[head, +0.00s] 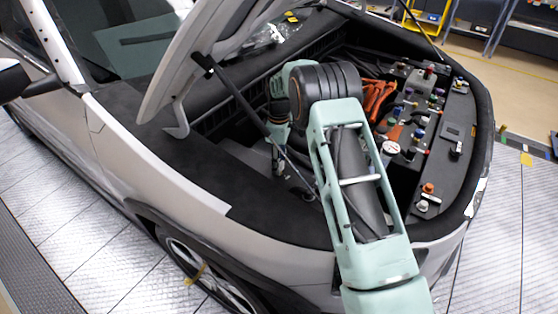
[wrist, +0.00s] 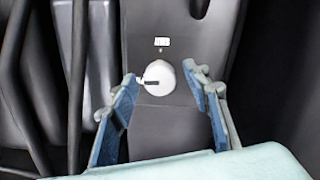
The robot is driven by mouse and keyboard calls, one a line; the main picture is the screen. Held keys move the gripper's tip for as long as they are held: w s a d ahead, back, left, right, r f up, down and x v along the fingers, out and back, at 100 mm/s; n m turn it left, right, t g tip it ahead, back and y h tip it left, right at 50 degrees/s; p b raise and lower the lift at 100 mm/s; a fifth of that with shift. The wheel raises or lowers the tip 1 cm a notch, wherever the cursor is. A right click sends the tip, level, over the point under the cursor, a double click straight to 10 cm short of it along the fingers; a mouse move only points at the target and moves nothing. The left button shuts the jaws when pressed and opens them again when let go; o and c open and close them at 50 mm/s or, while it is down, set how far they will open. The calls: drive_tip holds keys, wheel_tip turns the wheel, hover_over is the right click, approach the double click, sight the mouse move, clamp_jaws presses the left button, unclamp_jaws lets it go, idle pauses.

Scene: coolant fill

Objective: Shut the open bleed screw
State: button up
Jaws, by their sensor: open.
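A round white knob-like part with a dark bar (wrist: 158,78) sits on a dark grey panel in the wrist view, with a small white label above it. I take it to be the bleed screw, but cannot tell whether it is open. My gripper (wrist: 163,85) is open, with one blue-padded finger on each side of this part. I cannot tell whether the fingertips are level with it or above it; the jaws hold nothing. In the head view my arm reaches into the engine bay and the screw cannot be made out.
The car's raised hood (head: 200,55) and its thin strut stand left of my arm. Orange cables (head: 378,97), a round white gauge (head: 391,147) and several coloured caps lie to the right in the bay. Dark hoses (wrist: 75,80) run along the left in the wrist view.

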drive_tip(key=c, duration=1.2)
drive_tip(key=shift+o, duration=0.2)
drive_tip(key=shift+m+b, duration=0.3)
drive_tip(key=m+b, duration=0.1)
drive_tip(key=m, duration=0.1)
drive_tip(key=shift+f+m+b, duration=0.15)
drive_tip(key=shift+m+b, duration=0.15)
drive_tip(key=shift+b, duration=0.1)
drive_tip(key=m+b, duration=0.2)
drive_tip(key=m, duration=0.6)
drive_tip(key=m+b, duration=0.1)
drive_tip(key=m, duration=0.1)
drive_tip(key=shift+r+m, duration=0.2)
drive_tip(key=shift+m, duration=2.5)
